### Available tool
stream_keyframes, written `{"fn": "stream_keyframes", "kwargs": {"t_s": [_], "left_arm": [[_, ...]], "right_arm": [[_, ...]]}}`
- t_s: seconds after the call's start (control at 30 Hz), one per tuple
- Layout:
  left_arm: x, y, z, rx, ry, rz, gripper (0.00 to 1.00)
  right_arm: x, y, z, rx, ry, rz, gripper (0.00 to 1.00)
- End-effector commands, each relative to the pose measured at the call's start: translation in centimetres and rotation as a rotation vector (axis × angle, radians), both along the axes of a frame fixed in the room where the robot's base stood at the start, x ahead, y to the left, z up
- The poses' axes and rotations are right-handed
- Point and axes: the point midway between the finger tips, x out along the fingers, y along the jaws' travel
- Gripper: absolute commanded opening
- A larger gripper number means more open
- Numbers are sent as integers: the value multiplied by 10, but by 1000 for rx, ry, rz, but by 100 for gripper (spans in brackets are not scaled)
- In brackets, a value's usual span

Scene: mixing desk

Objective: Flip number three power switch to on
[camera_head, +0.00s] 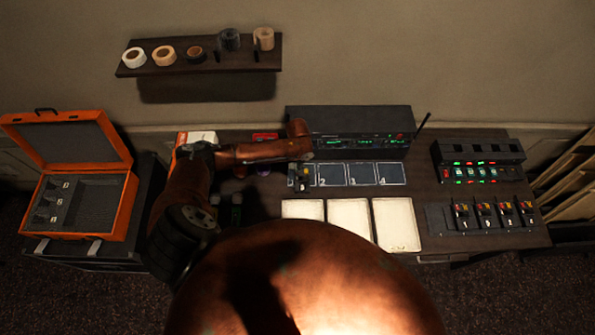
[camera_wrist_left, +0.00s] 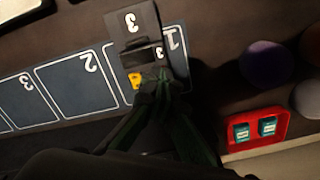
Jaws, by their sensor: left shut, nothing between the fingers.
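A dark block marked 3 (camera_wrist_left: 128,22) lies on the mat square numbered 1 (camera_wrist_left: 176,62) in the left wrist view. It has black raised parts in its middle and a small yellow piece (camera_wrist_left: 135,80) at its near end. I cannot tell which way any switch on it is set. The block shows small in the head view (camera_head: 299,184). My left gripper (camera_wrist_left: 160,82) is shut and empty, its tips close beside the yellow piece; I cannot tell if they touch. In the head view the left wrist (camera_head: 300,143) hides the fingers. My right gripper is not in view.
Several similar numbered units with red tops (camera_head: 485,210) stand at the right of the desk. A black unit with green lights (camera_head: 478,160) is behind them. White sheets (camera_head: 348,222) lie in front of the numbered squares (camera_head: 362,174). An open orange case (camera_head: 118,212) stands left.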

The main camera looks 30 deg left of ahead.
Motion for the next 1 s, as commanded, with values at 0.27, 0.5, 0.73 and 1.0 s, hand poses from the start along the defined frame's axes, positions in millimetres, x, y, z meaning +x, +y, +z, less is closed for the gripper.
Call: {"fn": "stream_keyframes", "kwargs": {"t_s": [0.27, 0.5, 0.73, 1.0], "left_arm": [[0, 0, -4, 0, 0, 0, 0], [0, 0, -7, 0, 0, 0, 0], [0, 0, -11, 0, 0, 1, 0], [0, 0, -15, 0, 0, 0, 0]], "right_arm": [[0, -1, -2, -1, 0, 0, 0], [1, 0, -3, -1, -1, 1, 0], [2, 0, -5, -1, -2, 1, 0], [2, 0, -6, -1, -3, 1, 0]]}}
